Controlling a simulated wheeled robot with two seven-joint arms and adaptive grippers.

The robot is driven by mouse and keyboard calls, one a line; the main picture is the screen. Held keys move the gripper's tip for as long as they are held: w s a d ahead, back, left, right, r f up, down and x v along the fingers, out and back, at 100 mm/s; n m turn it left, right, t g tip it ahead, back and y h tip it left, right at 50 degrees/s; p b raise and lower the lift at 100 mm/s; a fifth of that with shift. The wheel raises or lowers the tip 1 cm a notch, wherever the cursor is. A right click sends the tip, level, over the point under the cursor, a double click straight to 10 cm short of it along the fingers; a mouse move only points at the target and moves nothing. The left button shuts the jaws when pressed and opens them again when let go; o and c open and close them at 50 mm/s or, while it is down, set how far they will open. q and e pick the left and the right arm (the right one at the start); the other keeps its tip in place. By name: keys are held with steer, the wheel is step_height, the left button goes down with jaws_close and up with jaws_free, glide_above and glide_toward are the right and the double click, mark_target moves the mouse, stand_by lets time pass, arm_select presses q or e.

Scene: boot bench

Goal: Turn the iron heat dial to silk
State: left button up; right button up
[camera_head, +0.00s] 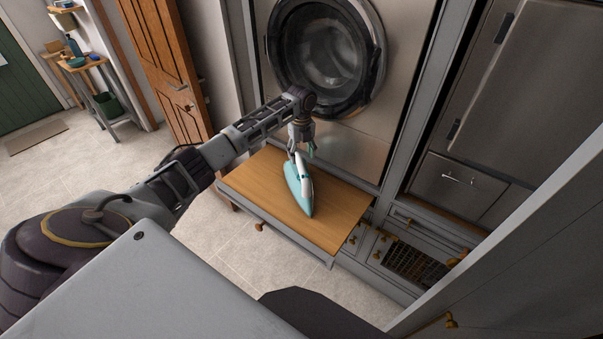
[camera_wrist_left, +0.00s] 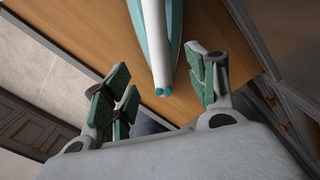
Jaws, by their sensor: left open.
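The iron (camera_head: 305,199), teal and white, lies on the wooden pull-out board (camera_head: 343,208). My left gripper (camera_head: 302,150) is over the iron's far end, pointing down. My right gripper is not in view.
A front-loading washer (camera_head: 328,45) stands behind the board. Grey drawers with brass knobs (camera_head: 400,240) are to the right. A wooden door (camera_head: 165,60) and a small side table (camera_head: 85,65) are at the left. The tiled floor before the board is clear.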

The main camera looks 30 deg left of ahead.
mark_target(302, 172)
arm_select(q)
step_height(302, 172, down, 11)
steer(key=shift+r+p, duration=0.15)
steer(key=shift+p, duration=0.2)
stand_by(0.4)
steer(key=c, duration=1)
steer(key=shift+c, duration=0.2)
steer(key=shift+m, duration=1.5)
steer(key=o, duration=1)
steer(key=shift+o, duration=0.2)
